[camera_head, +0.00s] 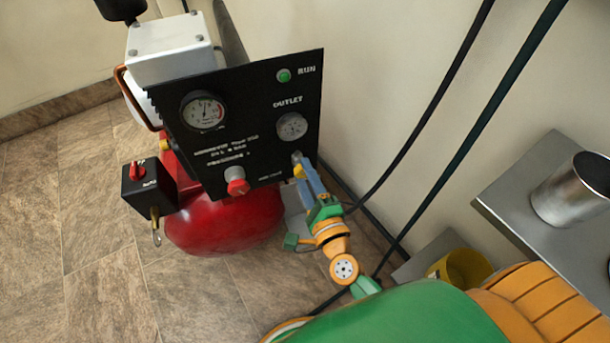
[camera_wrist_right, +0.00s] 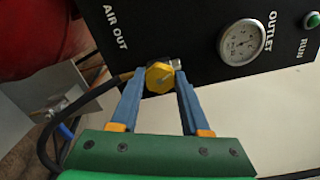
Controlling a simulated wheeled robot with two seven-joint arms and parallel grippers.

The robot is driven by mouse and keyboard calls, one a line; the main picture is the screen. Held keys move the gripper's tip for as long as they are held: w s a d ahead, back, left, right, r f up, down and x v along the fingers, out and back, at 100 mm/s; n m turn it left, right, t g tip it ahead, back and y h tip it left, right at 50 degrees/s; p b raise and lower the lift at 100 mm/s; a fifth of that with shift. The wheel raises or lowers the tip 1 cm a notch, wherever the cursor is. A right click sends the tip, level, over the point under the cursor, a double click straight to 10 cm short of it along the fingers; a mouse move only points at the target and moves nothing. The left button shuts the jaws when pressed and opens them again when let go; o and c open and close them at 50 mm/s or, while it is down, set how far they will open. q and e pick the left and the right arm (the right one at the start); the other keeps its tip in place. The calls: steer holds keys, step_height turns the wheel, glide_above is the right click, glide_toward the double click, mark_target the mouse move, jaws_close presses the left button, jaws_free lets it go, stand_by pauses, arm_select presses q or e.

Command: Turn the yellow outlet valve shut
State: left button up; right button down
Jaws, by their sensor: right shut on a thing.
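The yellow outlet valve (camera_wrist_right: 159,77) sits at the edge of the black panel (camera_wrist_right: 190,35), near the AIR OUT label, in the right wrist view. My right gripper (camera_wrist_right: 158,80) has its two blue fingers on either side of the yellow valve and is shut on it. In the head view my right gripper (camera_head: 301,172) reaches the panel's lower right, and only a little yellow of the valve (camera_head: 299,170) shows there. The outlet gauge (camera_head: 291,127) is above the valve and also shows in the wrist view (camera_wrist_right: 241,43). My left gripper is not in view.
The red tank (camera_head: 225,225) stands below the panel. A red knob (camera_head: 237,182) is left of my right gripper, and a black switch box (camera_head: 148,187) is further left. A dark hose (camera_wrist_right: 60,125) runs from the valve. A grey shelf with a metal cup (camera_head: 575,190) is at right.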

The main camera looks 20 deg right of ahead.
steer(key=shift+f+m, duration=0.1)
steer(key=shift+m, duration=0.7)
steer(key=shift+m+b, duration=0.3)
steer(key=shift+m, duration=1.1)
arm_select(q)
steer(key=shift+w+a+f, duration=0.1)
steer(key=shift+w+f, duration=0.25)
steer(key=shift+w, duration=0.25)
arm_select(e)
steer(key=shift+m, duration=0.3)
steer(key=shift+c, duration=1.9)
jaws_free()
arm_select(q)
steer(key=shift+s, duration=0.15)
